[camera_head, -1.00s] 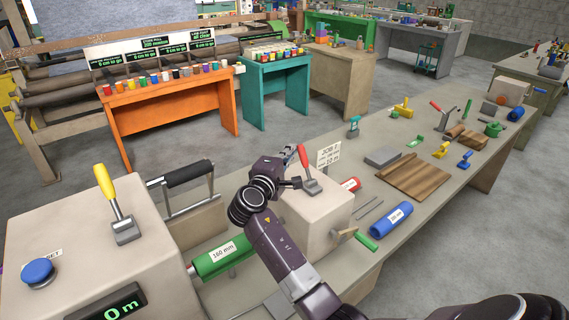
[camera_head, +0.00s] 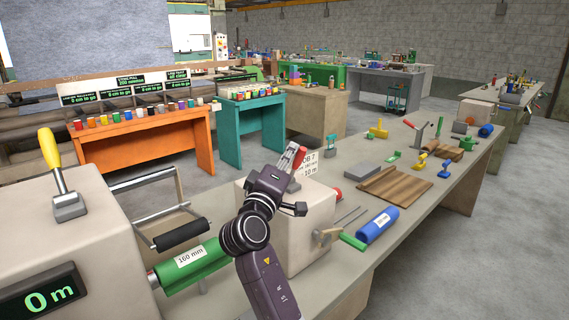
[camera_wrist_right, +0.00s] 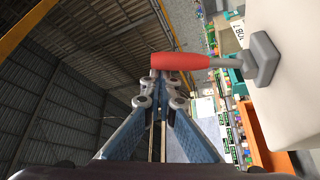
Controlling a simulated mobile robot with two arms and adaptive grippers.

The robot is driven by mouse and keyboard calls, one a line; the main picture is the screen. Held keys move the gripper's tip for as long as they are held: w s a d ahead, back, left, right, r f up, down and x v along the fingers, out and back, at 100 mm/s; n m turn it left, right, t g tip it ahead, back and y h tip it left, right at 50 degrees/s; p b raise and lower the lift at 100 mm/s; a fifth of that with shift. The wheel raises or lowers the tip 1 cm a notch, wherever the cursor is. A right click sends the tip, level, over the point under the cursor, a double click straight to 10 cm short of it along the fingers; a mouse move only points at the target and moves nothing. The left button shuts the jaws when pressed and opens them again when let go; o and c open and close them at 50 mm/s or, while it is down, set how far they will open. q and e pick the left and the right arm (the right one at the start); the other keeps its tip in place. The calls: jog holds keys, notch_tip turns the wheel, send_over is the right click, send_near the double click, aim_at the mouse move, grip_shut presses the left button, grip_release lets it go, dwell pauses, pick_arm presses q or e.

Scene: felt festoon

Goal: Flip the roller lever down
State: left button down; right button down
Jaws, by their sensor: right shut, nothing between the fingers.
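The red-handled lever (camera_head: 299,158) stands on a beige block (camera_head: 316,215) in the middle of the bench, its grey base partly hidden by my right arm. In the right wrist view its red handle (camera_wrist_right: 180,61) crosses just beyond my fingertips, with the grey base at right. My right gripper (camera_wrist_right: 162,92) is shut and empty, close to the handle; I cannot tell whether they touch. A yellow-handled lever (camera_head: 51,157) stands on the left box. A black roller (camera_head: 182,235) on a metal frame is beside the green 160 mm roller (camera_head: 192,263). My left gripper is not in view.
A blue roller (camera_head: 377,226), a green bar (camera_head: 353,241) and a brown wooden board (camera_head: 396,187) lie right of the block. The left box (camera_head: 75,245) has a display reading 0 m. Orange (camera_head: 150,150) and teal (camera_head: 247,132) tables stand behind.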

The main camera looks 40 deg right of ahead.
jog(key=shift+s+f+b, duration=0.3)
jog(key=shift+s+f, duration=0.05)
jog(key=shift+s, duration=0.45)
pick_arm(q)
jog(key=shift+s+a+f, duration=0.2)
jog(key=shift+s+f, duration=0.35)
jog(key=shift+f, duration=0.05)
pick_arm(e)
jog(key=shift+s+f, duration=0.15)
jog(key=shift+f, duration=0.1)
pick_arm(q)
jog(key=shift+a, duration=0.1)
pick_arm(e)
jog(key=shift+d, duration=0.1)
